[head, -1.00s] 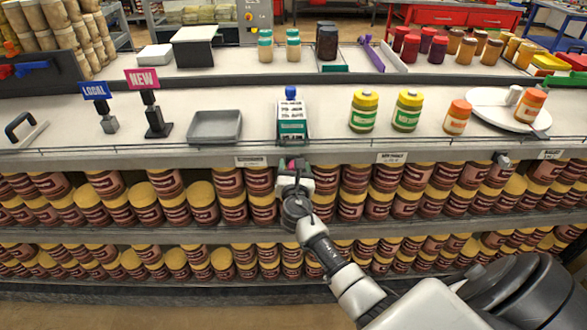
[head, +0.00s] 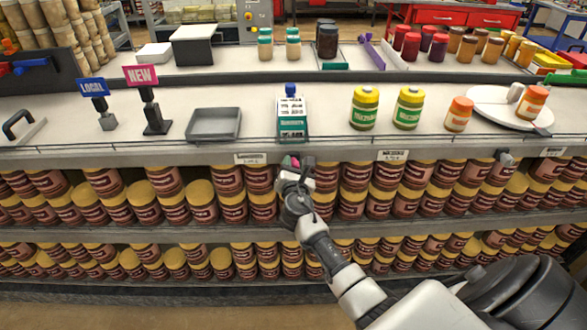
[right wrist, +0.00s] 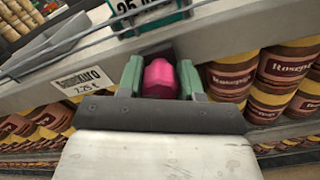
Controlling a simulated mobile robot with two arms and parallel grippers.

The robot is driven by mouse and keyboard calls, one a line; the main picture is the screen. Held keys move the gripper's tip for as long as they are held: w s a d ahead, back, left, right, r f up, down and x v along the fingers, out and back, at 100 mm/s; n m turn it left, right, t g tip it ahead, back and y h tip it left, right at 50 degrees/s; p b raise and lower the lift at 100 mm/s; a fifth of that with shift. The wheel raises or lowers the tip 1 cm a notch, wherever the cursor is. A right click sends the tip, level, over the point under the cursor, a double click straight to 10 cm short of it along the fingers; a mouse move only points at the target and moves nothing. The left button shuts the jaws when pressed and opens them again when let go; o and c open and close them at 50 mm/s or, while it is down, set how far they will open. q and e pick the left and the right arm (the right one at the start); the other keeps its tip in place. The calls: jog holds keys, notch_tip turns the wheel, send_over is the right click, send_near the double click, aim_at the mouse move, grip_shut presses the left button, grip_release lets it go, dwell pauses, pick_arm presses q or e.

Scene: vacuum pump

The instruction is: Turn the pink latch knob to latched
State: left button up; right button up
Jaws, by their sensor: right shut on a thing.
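The pink latch knob (right wrist: 159,78) sits at the front edge of the shelf, below the green-and-white box. It shows clearly in the right wrist view, between the two green fingers of my right gripper (right wrist: 160,80). In the head view only a small bit of the pink knob (head: 290,162) shows above my right gripper (head: 295,170). The right gripper is shut on the knob. The knob's mount on the shelf edge is mostly hidden by the gripper. My left gripper is not in view.
A green-and-white box with a blue top (head: 292,118) stands just above the knob. A thin wire rail runs along the shelf front. Price tags (right wrist: 87,68) hang on the edge. Several jars (head: 228,205) fill the lower shelves close around my right arm.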

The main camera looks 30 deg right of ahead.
jog(key=m, duration=0.1)
jog(key=m+b, duration=0.1)
jog(key=m, duration=0.1)
jog(key=m+b, duration=0.1)
jog(key=shift+f+m, duration=0.25)
jog(key=shift+m, duration=0.15)
jog(key=m+b, duration=0.2)
jog(key=m, duration=0.1)
jog(key=shift+m, duration=0.3)
jog(key=m+b, duration=0.2)
jog(key=m, duration=0.1)
jog(key=shift+m, duration=0.3)
jog(key=shift+m+b, duration=0.75)
jog(key=shift+m, duration=0.95)
jog(key=o, duration=0.9)
jog(key=shift+r, duration=0.1)
jog(key=shift+s, duration=0.1)
